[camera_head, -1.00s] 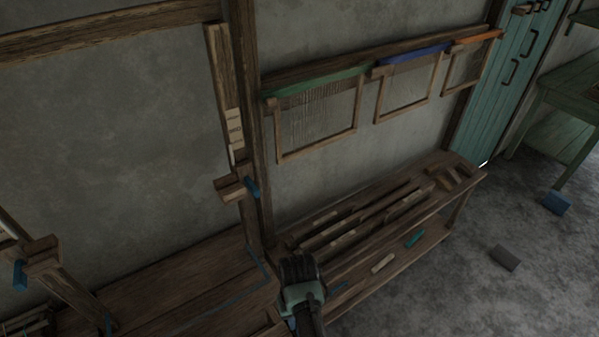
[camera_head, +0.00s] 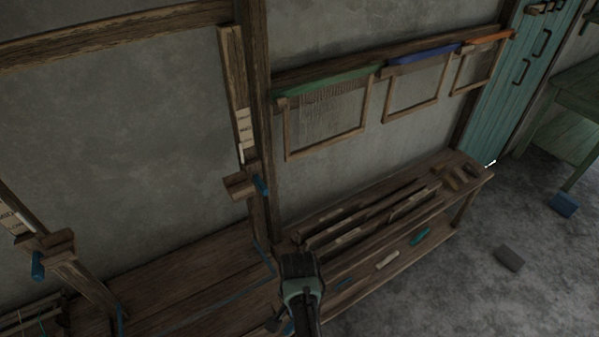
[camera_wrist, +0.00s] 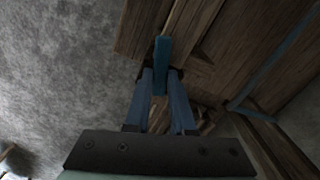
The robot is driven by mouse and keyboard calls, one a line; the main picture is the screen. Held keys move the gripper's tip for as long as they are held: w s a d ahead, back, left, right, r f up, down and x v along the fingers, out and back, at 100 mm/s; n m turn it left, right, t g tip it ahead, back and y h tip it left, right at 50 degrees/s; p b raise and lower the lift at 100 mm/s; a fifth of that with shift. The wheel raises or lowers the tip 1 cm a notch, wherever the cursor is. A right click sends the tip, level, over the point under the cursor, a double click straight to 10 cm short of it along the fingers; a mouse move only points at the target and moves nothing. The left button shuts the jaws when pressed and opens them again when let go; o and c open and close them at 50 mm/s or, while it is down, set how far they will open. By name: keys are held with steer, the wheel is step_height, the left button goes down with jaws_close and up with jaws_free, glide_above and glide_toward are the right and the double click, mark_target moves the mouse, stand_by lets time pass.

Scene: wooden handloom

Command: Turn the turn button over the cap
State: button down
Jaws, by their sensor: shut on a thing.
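My gripper (camera_wrist: 161,80) is shut on a narrow blue bar in the wrist view. The bar (camera_wrist: 162,52) looks like the turn button. It stands nearly upright in that picture, against the edge of brown wooden boards (camera_wrist: 195,25). I cannot tell which piece of wood is the cap, or whether the bar lies over it. In the head view my gripper (camera_head: 299,268) is low in the middle, at the right end of the loom's wooden bench (camera_head: 170,285). Its fingertips and the bar are hidden there behind the hand.
A low rack (camera_head: 400,215) with wooden pieces stands to the right of my gripper. A loom post (camera_head: 258,120) rises behind it. A bracket with a blue peg (camera_head: 261,186) sits on the upright.

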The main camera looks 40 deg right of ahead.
steer(key=shift+w+m, duration=0.25)
steer(key=shift+m, duration=1.75)
steer(key=c, duration=0.8)
jaws_free()
steer(key=shift+o, duration=0.2)
steer(key=shift+r, duration=0.15)
step_height(320, 180, up, 13)
steer(key=b, duration=0.1)
